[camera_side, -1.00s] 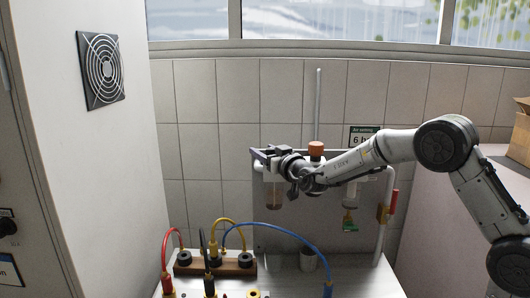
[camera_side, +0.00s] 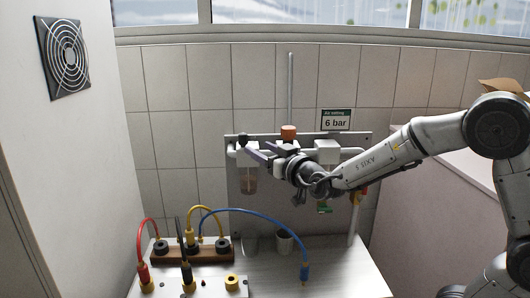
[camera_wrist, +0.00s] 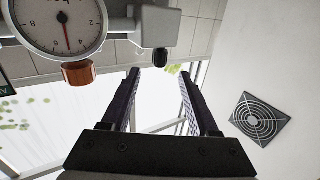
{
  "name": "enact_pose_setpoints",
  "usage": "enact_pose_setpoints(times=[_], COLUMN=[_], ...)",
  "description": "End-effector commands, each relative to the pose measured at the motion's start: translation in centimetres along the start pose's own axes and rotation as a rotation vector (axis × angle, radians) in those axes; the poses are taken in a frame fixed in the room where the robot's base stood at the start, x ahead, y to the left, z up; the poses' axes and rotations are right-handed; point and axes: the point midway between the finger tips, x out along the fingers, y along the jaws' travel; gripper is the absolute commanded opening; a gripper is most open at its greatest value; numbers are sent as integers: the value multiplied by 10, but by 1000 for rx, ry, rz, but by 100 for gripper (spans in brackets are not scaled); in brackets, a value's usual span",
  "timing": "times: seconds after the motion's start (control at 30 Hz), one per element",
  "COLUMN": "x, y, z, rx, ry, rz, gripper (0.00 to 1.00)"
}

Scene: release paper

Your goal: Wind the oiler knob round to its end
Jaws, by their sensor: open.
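The oiler knob is a small black knob (camera_side: 242,139) on top of the pale block at the left end of the air unit, above a brownish bowl (camera_side: 249,182). In the wrist view, the black knob (camera_wrist: 160,57) shows upside down, just beyond and between my fingertips. My gripper (camera_side: 257,149) is open, to the right of the knob in the side view, and seems clear of it. In the wrist view, both fingers of my gripper (camera_wrist: 159,72) stand apart with nothing between them. Any mark of the knob's turn is too small to see.
An orange-brown knob (camera_side: 288,132) and a round dial gauge (camera_wrist: 62,22) sit close by on the unit. A "6 bar" sign (camera_side: 336,120) is on the wall.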

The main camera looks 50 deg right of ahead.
Motion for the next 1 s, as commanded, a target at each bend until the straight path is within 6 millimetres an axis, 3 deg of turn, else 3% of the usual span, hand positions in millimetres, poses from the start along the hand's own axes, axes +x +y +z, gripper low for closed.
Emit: enact_pose_setpoints(times=[0.2, 0.63, 0.67, 0.83, 1.0], x=[-12, -12, -11, 0, 12], y=[0, 4, 9, 49, 67], z=[1, -5, -12, -84, -122], rx=[-1, -52, -64, -81, -59], ry=[-2, 26, 48, 240, 318], rz=[0, 18, 42, 292, 590], gripper=[61, 61, 61, 61, 61])
